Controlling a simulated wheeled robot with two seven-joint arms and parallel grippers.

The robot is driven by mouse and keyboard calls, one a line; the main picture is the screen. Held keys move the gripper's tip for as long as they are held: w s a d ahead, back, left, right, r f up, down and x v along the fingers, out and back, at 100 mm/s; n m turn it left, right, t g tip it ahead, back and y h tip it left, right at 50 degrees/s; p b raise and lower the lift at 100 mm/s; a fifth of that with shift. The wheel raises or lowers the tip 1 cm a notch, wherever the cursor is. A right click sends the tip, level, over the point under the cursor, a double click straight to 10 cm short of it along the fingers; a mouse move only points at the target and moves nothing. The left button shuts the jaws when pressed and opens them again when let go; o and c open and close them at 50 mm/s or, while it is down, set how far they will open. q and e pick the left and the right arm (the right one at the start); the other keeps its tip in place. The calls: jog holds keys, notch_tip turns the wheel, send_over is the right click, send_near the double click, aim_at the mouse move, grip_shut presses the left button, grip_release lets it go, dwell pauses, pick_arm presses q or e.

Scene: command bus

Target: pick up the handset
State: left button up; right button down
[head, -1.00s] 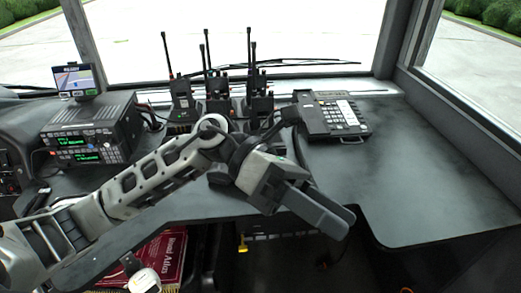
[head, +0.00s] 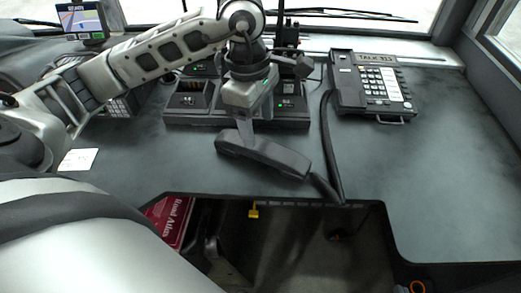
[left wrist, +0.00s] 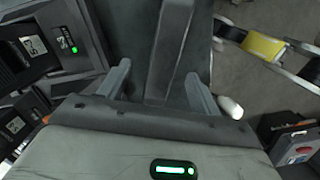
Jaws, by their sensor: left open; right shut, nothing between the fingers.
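The dark grey handset (head: 275,156) shows in the head view near the front of the dashboard, left of its phone base (head: 372,88). Its dark cord (head: 333,145) loops from its right end up to the base. My left gripper (head: 245,132) is above the handset's left half, pointing down at it. In the left wrist view the handset (left wrist: 170,45) lies between the two spread fingers of my left gripper (left wrist: 158,85). I cannot tell whether they touch it, or whether it rests on the surface. My right gripper is not in view.
Radio chargers (head: 195,98) stand behind my left gripper. A small navigation screen (head: 82,18) is at the back left. A red atlas (head: 170,220) and a yellow tag (head: 253,211) are below the dashboard's front edge. The dashboard's right side is clear.

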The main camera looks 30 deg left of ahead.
aim_at(261, 146)
pick_arm(q)
jog(key=f, duration=0.4)
jog(key=d+f, duration=0.1)
jog(key=f, duration=0.1)
jog(key=shift+s+f, duration=0.2)
jog(key=shift+s, duration=0.1)
jog(key=c, duration=1.2)
